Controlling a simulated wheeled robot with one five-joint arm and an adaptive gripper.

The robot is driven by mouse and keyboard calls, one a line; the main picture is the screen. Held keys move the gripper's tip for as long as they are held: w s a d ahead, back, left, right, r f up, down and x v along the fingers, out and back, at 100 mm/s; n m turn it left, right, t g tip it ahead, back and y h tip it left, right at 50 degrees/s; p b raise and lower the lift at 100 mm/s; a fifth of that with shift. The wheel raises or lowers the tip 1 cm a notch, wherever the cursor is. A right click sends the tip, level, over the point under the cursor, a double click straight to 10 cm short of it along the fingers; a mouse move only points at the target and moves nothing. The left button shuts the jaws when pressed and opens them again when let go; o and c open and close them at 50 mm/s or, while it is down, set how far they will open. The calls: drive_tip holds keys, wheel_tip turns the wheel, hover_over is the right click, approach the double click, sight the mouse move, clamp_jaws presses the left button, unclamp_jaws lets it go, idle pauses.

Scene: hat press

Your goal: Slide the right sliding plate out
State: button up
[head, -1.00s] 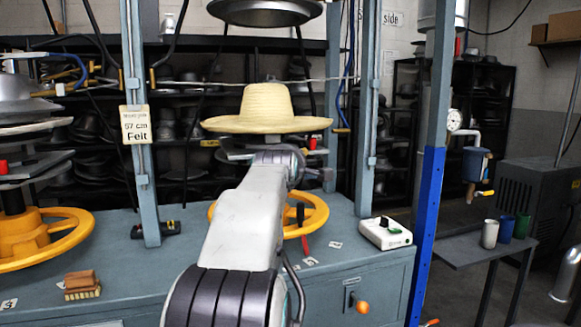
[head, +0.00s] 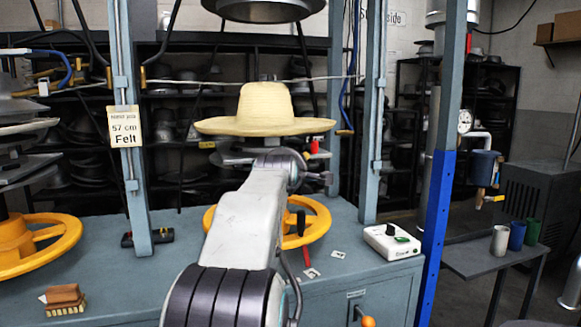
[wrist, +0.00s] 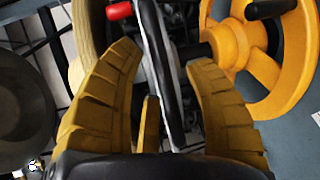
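The right sliding plate (head: 236,158) lies under the brim of a straw hat (head: 267,110) on the right press, mostly hidden behind my arm. In the wrist view the plate (wrist: 160,75) shows edge-on as a grey and black strip, with a red knob (wrist: 119,11) beside it. The red knob also shows in the head view (head: 314,146). My gripper (wrist: 165,80) is open, with one yellow-brown finger on each side of the plate's edge and gaps visible. Whether anything touches the plate deeper in the gripper cannot be told. The fingers are not clear in the head view.
A yellow handwheel (head: 318,222) sits below the plate; it is close to the right finger in the wrist view. A left press with another yellow wheel (head: 50,240), blue-grey posts (head: 132,180) and a white control box (head: 391,241) stand around the bench.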

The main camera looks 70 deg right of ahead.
clamp_jaws()
idle(0.3)
drive_tip(key=shift+f, duration=0.1)
